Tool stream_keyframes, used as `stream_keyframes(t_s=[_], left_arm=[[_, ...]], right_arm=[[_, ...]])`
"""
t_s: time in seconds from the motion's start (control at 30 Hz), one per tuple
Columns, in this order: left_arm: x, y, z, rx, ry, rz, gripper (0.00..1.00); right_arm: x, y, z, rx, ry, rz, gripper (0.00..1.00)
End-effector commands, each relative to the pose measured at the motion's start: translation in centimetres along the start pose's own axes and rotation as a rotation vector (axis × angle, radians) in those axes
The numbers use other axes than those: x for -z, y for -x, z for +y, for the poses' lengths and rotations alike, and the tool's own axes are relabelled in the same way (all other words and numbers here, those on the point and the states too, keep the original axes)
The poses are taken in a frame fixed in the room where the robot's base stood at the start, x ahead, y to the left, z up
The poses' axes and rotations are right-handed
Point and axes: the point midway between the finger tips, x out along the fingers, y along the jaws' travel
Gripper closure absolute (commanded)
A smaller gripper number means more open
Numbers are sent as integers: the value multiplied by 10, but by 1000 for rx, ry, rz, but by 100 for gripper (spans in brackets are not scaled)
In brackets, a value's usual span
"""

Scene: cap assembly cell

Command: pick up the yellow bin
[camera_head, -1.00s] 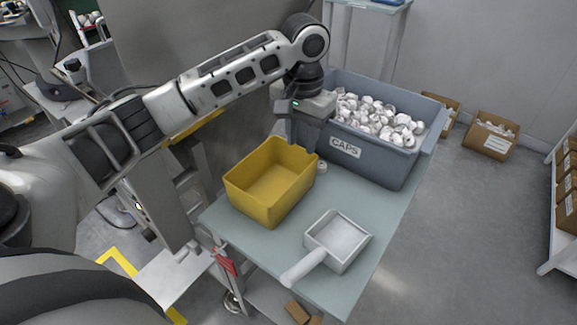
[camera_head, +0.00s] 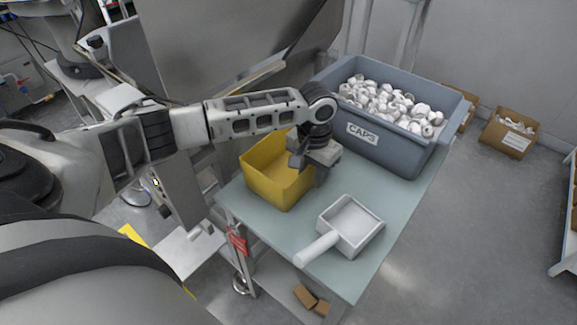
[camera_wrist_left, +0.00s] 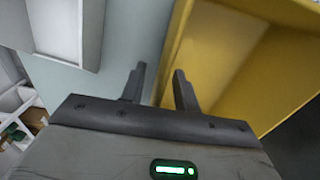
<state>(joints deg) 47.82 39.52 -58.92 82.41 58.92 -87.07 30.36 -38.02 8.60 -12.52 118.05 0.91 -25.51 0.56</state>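The yellow bin (camera_head: 283,187) stands empty and upright on the table, partly hidden behind my left gripper. My left gripper (camera_head: 308,167) is at the bin's right-hand wall, pointing down, with one finger over the inside and the other outside. In the left wrist view, the fingers of the gripper (camera_wrist_left: 158,85) are apart, and the rim of the bin (camera_wrist_left: 172,50) runs between them. I see a gap beside the wall, so the fingers do not look closed on it. My right gripper is not in view.
A white scoop (camera_head: 350,226) lies on the table (camera_head: 275,235) in front of the bin. A grey crate labelled CAPS (camera_head: 395,150), full of white caps, stands behind to the right. A cardboard box (camera_head: 507,134) is on the floor.

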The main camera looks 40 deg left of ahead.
Motion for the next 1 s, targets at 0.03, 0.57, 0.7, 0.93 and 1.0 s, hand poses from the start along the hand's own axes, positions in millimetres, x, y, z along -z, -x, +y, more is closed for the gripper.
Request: stream_keyframes(t_s=[0.03, 0.57, 0.7, 0.93, 1.0], left_arm=[[0, -5, 0, 0, 0, -1, 69], [0, -8, 0, 0, 0, 0, 100], [0, -8, 1, -2, -1, 1, 100], [0, -8, 2, -5, -1, 1, 100], [0, -5, 2, -5, -2, 1, 100]], right_arm=[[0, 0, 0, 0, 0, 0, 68], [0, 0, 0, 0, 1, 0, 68], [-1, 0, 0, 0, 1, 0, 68], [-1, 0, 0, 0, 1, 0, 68], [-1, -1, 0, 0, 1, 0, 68]])
